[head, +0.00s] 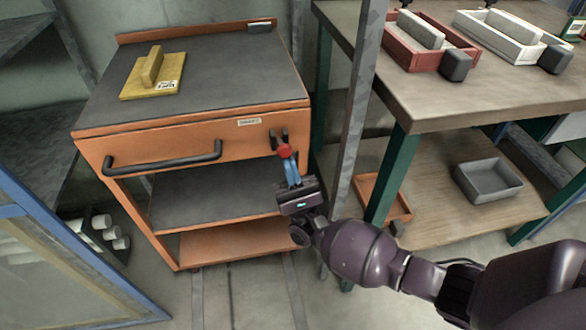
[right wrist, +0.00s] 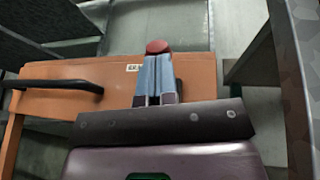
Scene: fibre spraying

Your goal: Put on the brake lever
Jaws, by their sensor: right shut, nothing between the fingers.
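The orange cart (head: 180,132) has a dark bracket (head: 278,136) at the right end of its front, and a red knob (head: 284,150) shows just below it. I take the red knob to be the end of the brake lever. In the right wrist view the red knob (right wrist: 157,47) shows just beyond my fingertips. My right gripper (head: 289,164) is shut with nothing between its blue fingers. Its tips are at the knob; I cannot tell whether they touch it. The rest of the lever is mostly hidden behind the knob and fingers. My left gripper is out of view.
The cart has a black bar handle (head: 163,160) and a yellow float (head: 152,76) on its dark top. A grey metal post (head: 352,120) stands close right of my right gripper. A workbench (head: 470,95) with red and white trays is further right. A blue-framed panel (head: 60,260) is at lower left.

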